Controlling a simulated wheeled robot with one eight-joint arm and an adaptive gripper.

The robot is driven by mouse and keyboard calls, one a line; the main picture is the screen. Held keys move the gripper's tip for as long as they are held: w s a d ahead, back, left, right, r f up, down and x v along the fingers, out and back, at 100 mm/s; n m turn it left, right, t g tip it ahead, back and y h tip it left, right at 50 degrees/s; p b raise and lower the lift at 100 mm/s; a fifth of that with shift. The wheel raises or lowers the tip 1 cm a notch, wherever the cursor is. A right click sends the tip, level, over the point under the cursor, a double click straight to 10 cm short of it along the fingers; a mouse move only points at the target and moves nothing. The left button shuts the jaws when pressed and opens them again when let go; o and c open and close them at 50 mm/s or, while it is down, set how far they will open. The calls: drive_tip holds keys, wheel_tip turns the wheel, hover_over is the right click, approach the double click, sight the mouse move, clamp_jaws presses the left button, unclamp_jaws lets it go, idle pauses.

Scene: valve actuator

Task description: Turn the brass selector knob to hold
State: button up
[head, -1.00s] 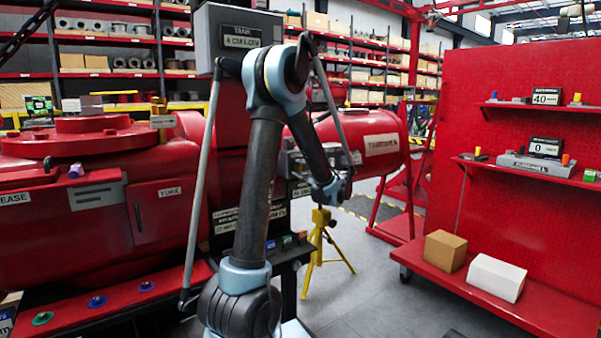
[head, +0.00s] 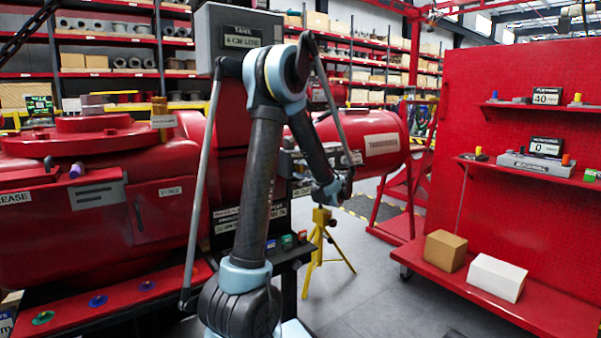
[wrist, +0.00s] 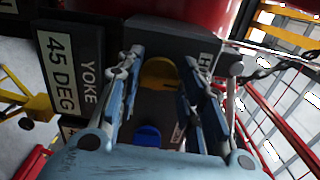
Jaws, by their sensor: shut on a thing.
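The brass selector knob (wrist: 158,74) shows in the wrist view as a yellow-brown rounded piece on a dark panel, between the fingertips of my gripper (wrist: 162,72). The fingers stand on either side of it and are closed on it. A label beginning with "H" (wrist: 206,62) is right of the knob, partly hidden by the right finger. In the head view my arm's end hides the knob and the gripper's fingers cannot be made out.
A "YOKE 45 DEG" display (wrist: 66,70) stands close left of my gripper in the wrist view. In the head view, a yellow stand (head: 322,240) is below my arm's end. A red pegboard cart (head: 520,200) with boxes stands right, with open floor between.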

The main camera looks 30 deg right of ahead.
drive_tip(key=shift+a+f, duration=0.1)
drive_tip(key=shift+f, duration=0.05)
drive_tip(key=o, duration=1.1)
drive_tip(key=shift+c, duration=0.2)
drive_tip(key=s+d, duration=0.1)
drive_tip(key=s, duration=1.1)
drive_tip(key=shift+w, duration=0.1)
